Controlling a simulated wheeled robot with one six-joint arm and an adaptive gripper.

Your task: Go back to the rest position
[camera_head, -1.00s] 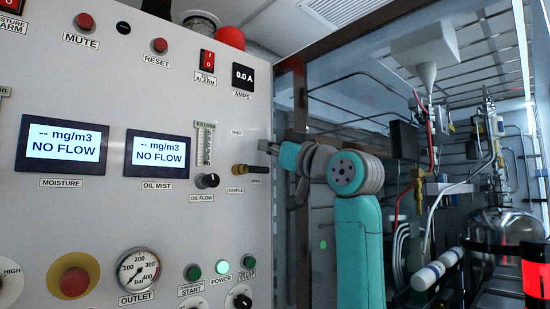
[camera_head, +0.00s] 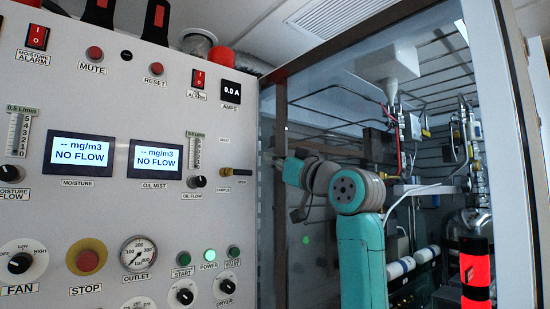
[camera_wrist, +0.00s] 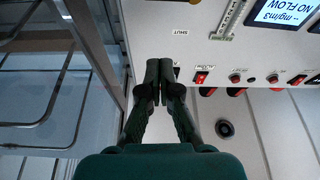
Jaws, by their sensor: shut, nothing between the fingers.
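My gripper (camera_wrist: 160,70) shows in the wrist view as two dark fingers. They are shut together with nothing between them. They lie in front of the grey panel (camera_wrist: 150,30), beside its edge; whether they touch it cannot be told. In the head view, my teal and grey arm stands upright at the right of the panel (camera_head: 130,110), its wrist bent left toward the panel's edge. The gripper is hard to make out there. The sample valve handle (camera_head: 237,172) is brass and black and lies level, pointing at the OPEN label, just left of my wrist.
The panel holds two NO FLOW displays (camera_head: 80,153), an outlet gauge (camera_head: 138,254), a red stop button (camera_head: 88,260) and several switches. Behind my arm is a framed enclosure with pipes, wires and a white funnel (camera_head: 393,65). A red-and-black post (camera_head: 474,270) stands at the right.

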